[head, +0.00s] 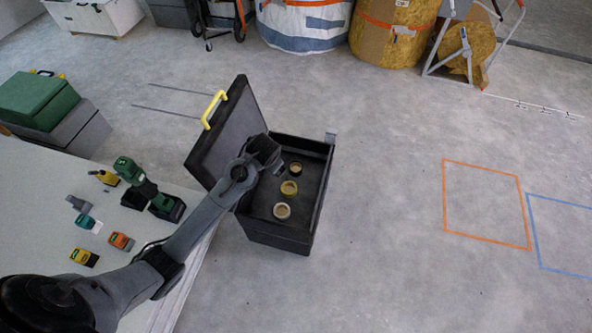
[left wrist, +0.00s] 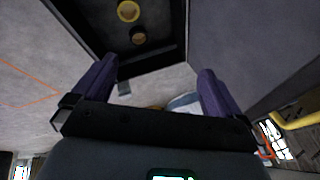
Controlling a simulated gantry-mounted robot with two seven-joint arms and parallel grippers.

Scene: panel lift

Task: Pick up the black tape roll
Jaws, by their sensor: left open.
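The black tape roll (head: 295,168) lies in the open black box (head: 283,237), farthest back of three rolls. In the left wrist view the black tape roll (left wrist: 138,37) shows beyond my fingers, apart from them. A yellow tape roll (head: 289,187) and a pale tape roll (head: 282,211) lie in front of it in the box. My left gripper (head: 277,168) is over the box, just left of the black roll in the picture. In the left wrist view its two purple fingers (left wrist: 157,80) are spread wide with nothing between them. My right gripper is not in view.
The box's raised lid (head: 228,130) with a yellow handle (head: 213,109) stands at the left of the box. A white table (head: 40,215) with several tools is at the left. Open floor with orange and blue taped outlines lies to the right.

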